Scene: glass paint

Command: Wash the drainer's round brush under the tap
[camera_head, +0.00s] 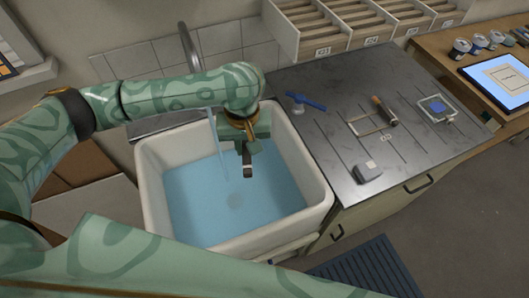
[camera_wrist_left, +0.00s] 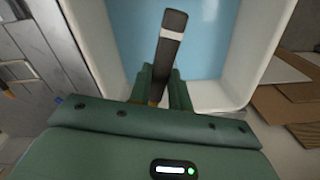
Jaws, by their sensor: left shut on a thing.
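My left gripper (camera_head: 247,150) is over the white sink (camera_head: 151,190), pointing down. It is shut on a slim dark brush (camera_head: 247,171) with a pale band near its end. The brush also shows in the left wrist view (camera_wrist_left: 166,50), sticking out past the fingers (camera_wrist_left: 160,88) over blue water. Its bristles are too small to make out clearly. The tap (camera_head: 188,45) stands at the back of the sink, partly hidden behind my left arm. A thin water stream (camera_head: 214,135) falls to the left of the gripper, apart from the brush. My right gripper is out of view.
The grey drainer (camera_head: 320,140) right of the sink holds a blue tool (camera_head: 305,102), a brown-handled tool (camera_head: 383,109), a grey block (camera_head: 368,172) and a small square dish (camera_head: 437,108). Wooden pigeonholes (camera_head: 345,25) stand behind. The sink's front right is clear above the water.

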